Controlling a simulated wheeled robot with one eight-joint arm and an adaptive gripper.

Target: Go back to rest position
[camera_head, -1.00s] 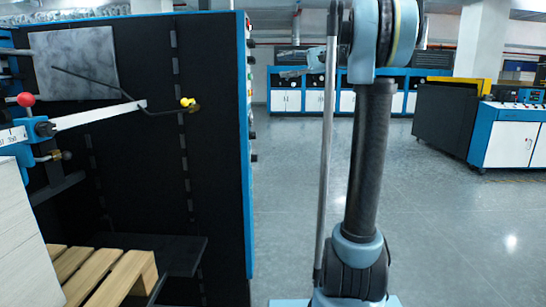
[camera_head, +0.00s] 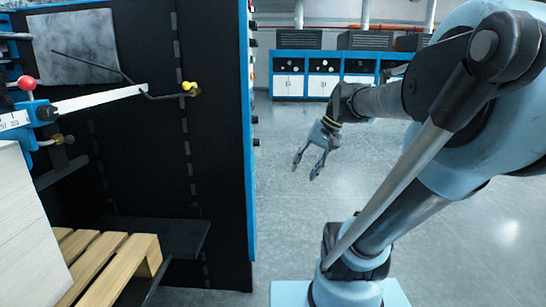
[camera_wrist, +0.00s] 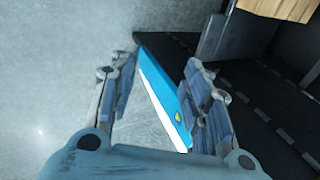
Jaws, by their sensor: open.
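My gripper (camera_head: 309,166) is open and empty in the head view. It hangs over the open grey floor, to the right of the blue edge of the black machine, with its fingers pointing down and to the left. My arm bends over from the right side of the picture. In the wrist view, the two fingers of my gripper (camera_wrist: 155,100) are spread apart with nothing between them. Past them show the floor and the blue and white edge of the machine.
The black machine (camera_head: 130,140) with its blue edge stands at left. A white measuring arm with a red knob (camera_head: 27,83) projects there. A wooden pallet (camera_head: 110,265) lies low at left. Blue and white cabinets (camera_head: 325,75) line the back. The floor (camera_head: 290,210) between is clear.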

